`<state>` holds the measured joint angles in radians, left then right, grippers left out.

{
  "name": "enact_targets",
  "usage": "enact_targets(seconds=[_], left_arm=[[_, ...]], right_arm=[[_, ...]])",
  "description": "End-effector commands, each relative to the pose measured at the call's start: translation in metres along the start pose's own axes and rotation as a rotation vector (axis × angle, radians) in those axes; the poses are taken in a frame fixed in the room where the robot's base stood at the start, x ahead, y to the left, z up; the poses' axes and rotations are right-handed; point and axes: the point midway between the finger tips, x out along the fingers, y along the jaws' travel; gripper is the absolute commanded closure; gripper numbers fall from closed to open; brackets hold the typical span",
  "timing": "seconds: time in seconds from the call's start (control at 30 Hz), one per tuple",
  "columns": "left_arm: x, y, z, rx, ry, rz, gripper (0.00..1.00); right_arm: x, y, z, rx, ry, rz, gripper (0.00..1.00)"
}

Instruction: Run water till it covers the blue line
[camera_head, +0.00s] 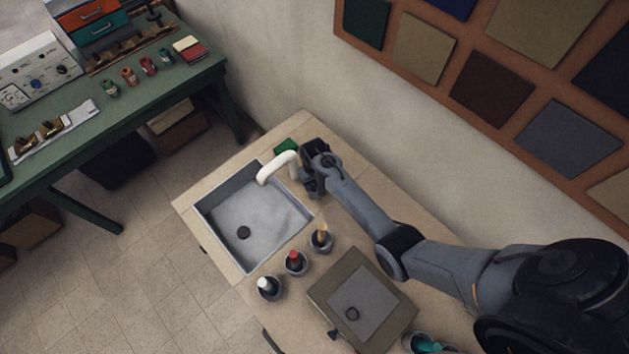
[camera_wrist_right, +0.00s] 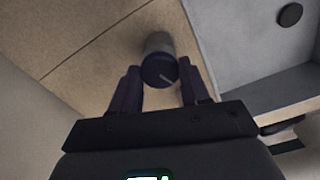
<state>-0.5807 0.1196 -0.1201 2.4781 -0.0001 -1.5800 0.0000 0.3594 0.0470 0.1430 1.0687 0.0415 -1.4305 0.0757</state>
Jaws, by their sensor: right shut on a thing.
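The grey sink (camera_head: 252,214) is set in the wooden counter, with a dark round drain (camera_head: 243,232) in its floor. I see no clear water surface and no blue line in it. A white curved spout (camera_head: 276,166) reaches over the sink's back edge. My right gripper (camera_head: 308,180) is beside the spout's base, seen from above with its fingertips hidden. In the right wrist view, a short grey knob (camera_wrist_right: 159,64) with a dark end and a pale mark stands between the two fingers, and the gripper is shut on it. My left gripper is out of view.
Several cups with coloured tops, including a red one (camera_head: 295,260), stand right of the sink. A flat olive board (camera_head: 345,290) lies near them. A green block (camera_head: 287,147) is behind the spout. A green workbench (camera_head: 130,110) stands at the left.

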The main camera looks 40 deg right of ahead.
Motion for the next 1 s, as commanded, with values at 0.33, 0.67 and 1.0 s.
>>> enact_targets(seconds=[0.33, 0.67, 1.0], left_arm=[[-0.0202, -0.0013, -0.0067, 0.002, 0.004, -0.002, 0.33], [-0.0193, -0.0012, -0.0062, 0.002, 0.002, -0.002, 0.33], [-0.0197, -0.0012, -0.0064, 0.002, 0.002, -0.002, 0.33]], right_arm=[[0.0007, 0.0009, 0.0006, 0.218, -0.001, 0.001, 0.85], [0.0006, 0.0009, 0.0005, 0.215, 0.0, 0.001, 0.29], [-0.0019, 0.0008, 0.0001, 0.214, 0.001, 0.001, 0.29]])
